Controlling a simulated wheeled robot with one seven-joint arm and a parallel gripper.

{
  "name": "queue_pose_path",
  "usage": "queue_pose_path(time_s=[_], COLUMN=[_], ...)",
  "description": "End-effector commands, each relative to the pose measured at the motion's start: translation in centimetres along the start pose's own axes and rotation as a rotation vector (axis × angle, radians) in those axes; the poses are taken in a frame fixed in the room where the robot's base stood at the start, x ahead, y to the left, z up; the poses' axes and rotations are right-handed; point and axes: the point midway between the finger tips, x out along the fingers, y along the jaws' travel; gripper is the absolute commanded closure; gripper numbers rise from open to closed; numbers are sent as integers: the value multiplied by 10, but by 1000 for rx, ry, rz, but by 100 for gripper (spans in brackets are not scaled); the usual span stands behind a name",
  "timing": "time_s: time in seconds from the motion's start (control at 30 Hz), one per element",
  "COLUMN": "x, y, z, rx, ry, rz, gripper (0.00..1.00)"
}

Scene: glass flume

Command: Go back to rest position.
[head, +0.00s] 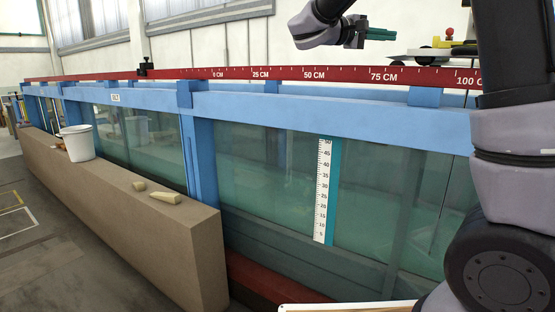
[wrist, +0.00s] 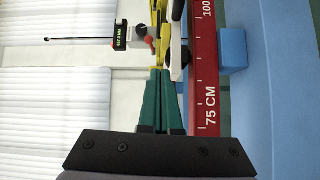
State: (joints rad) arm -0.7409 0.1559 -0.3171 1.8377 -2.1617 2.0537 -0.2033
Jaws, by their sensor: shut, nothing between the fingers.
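My gripper (head: 380,34) is up above the flume's red rail at the top of the head view, its teal fingers pointing right. In the wrist view the two teal fingers (wrist: 162,103) lie together, shut and empty. My arm's links fill the right side of the head view.
The glass flume (head: 270,165) with blue frame runs across the head view, its red scale rail (head: 340,74) on top. A yellow-and-red device (head: 449,40) stands beyond my gripper. A white bucket (head: 77,143) and wooden blocks (head: 164,197) sit on the low brown wall (head: 185,245).

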Motion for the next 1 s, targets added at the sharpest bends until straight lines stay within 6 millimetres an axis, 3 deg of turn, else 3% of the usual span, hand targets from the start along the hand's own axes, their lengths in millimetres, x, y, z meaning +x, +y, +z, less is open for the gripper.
queue_pose_path(time_s=[0.27, 0.53, 0.67, 0.8, 1.0], x=[34, 45, 22, -21, -80], y=[-31, -88, -123, -148, -157], z=[49, 131, 178, 213, 231], rx=[-27, 19, 133, 327, 676], ry=[-57, -106, -116, -109, -84], rz=[-235, -652, -941, -1223, -1506], gripper=[100, 100, 100, 100, 100])
